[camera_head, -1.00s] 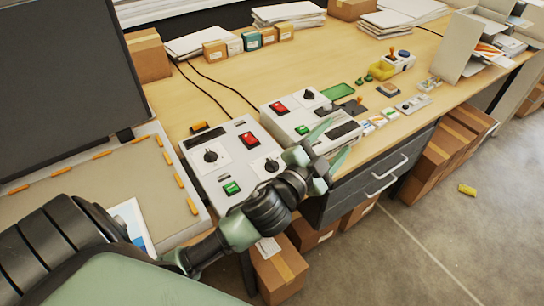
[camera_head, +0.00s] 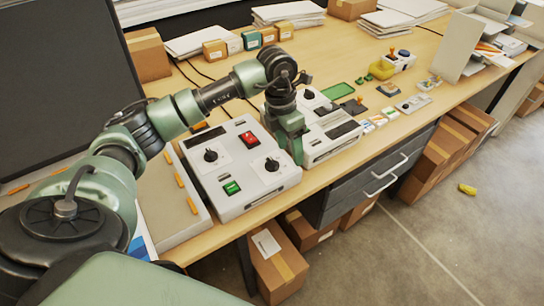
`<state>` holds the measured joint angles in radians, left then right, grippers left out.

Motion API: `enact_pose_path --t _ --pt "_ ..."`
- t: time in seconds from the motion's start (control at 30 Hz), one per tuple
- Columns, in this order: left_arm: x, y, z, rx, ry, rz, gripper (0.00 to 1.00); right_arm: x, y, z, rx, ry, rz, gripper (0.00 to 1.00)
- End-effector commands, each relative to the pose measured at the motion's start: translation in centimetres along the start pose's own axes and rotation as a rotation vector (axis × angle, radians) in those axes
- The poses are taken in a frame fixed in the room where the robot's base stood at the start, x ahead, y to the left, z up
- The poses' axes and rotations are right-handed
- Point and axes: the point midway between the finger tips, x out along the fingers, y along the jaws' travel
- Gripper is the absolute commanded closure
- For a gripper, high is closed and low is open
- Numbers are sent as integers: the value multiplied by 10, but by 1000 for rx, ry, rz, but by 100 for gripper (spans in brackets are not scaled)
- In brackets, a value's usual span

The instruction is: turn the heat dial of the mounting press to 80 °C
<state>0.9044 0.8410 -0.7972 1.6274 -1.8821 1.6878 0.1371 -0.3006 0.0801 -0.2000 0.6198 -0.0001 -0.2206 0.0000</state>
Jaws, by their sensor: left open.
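The mounting press has a white control box (camera_head: 235,192) at the table's front edge, beside its flat bed (camera_head: 172,200) and raised dark lid (camera_head: 60,90). On the box are two black dials, a left dial (camera_head: 210,156) and a right dial (camera_head: 272,165), plus a red switch (camera_head: 249,139) and a green button (camera_head: 231,188). The dial markings are too small to read. My left gripper (camera_head: 298,160) is open and points down just right of the right dial, apart from it, near the gap between the two boxes. My right gripper is out of view.
A second white box (camera_head: 335,138) with a dial (camera_head: 309,93) stands right behind my left gripper, partly hidden by it. Paper stacks and small cartons line the back.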

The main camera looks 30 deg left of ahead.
Motion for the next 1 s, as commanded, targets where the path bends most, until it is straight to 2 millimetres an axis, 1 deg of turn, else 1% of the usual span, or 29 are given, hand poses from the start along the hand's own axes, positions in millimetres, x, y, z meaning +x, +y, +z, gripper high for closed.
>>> enact_pose_path --t 0.03,0.1,0.2,0.27,0.5,0.7,0.83,1.0 --pt "-8 17 -8 -19 37 50 38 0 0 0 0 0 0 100" --pt "-16 32 -18 -40 79 98 38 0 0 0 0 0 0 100" --pt "-18 42 -25 -55 109 128 38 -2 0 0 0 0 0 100" --pt "-13 44 -27 -58 116 133 38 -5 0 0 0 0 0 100" --pt "24 48 -31 -57 115 129 38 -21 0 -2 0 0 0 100" --pt "49 51 -33 -55 112 129 38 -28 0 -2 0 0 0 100" --pt "55 52 -34 -55 111 130 38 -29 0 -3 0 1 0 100" --pt "56 52 -34 -54 110 130 38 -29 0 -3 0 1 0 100"
